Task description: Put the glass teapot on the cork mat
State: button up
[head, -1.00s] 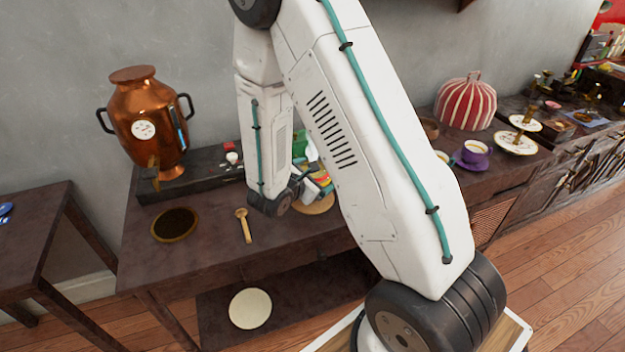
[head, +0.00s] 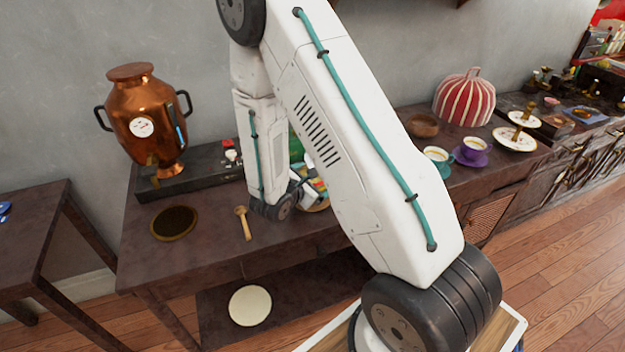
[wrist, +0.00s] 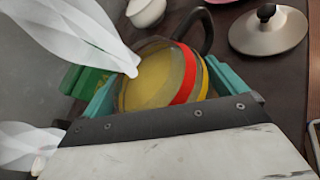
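In the wrist view, a round clear body with yellowish contents (wrist: 150,82), apparently the glass teapot, sits between my gripper's (wrist: 165,85) teal fingers. Red and yellow bands show along its right side. A dark curved handle (wrist: 203,32) rises behind it. The fingers lie close along both sides; contact is unclear. In the head view my arm hides most of the teapot and the fingertips. A dark round mat with a lighter rim (head: 174,223), possibly the cork mat, lies on the table's left part. A pale disc (head: 250,305) lies on the lower shelf.
A copper urn (head: 145,115) stands at the back left. A wooden spoon (head: 242,222) lies between the mat and my arm. A lid with a black knob (wrist: 268,28) lies right of the teapot. Cups, including a purple one (head: 473,150), stand farther right.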

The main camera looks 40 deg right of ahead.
jog(key=shift+r, duration=0.1)
jog(key=shift+a+r, duration=0.1)
jog(key=shift+a, duration=0.1)
jog(key=v, duration=1.1)
jog(key=s+d+r+m+g+y, duration=0.2)
jog(key=s+r+m+g, duration=0.1)
jog(key=s+r+m, duration=0.4)
jog(key=s+d+r+m+g+y, duration=0.1)
jog(key=s+r+m+g, duration=0.35)
jog(key=r, duration=0.45)
jog(key=s+a+r+m+t+y, duration=0.3)
jog(key=s+a+r+m+y, duration=0.3)
jog(key=s+a+r+y, duration=0.3)
jog(key=s, duration=0.3)
jog(key=shift+a+t+y, duration=0.35)
jog(key=shift+a+y, duration=0.05)
